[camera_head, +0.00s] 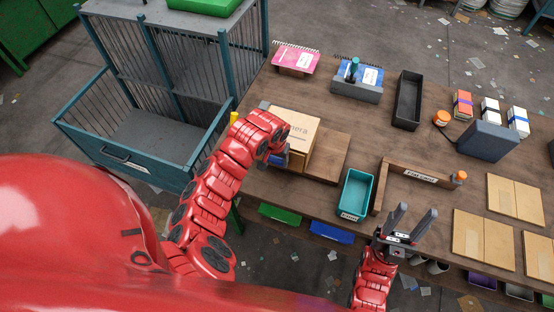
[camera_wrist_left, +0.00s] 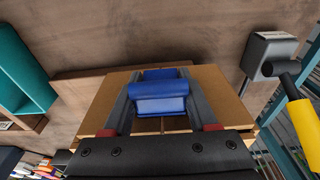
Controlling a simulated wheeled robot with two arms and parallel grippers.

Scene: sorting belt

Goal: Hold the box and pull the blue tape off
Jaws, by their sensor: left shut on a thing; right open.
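A tan cardboard box (camera_head: 297,131) with dark lettering on top stands on the left part of the table, on or beside a flat brown board (camera_head: 329,160). The blue tape (camera_wrist_left: 158,98) shows between the fingers of my left gripper (camera_wrist_left: 158,82), against the box (camera_wrist_left: 95,112) in the left wrist view. My left gripper is shut on the blue tape. In the head view this gripper (camera_head: 277,157) is at the box's near left side, and my arm hides part of the box. My right gripper (camera_head: 411,221) is open and empty, at the table's near edge, away from the box.
A teal tray (camera_head: 356,193) and a wooden divider (camera_head: 405,170) stand right of the box. A black bin (camera_head: 407,100) and notebooks stand at the back. Flat cardboard pieces (camera_head: 483,240) lie at right. A wire cage cart (camera_head: 160,165) stands left of the table.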

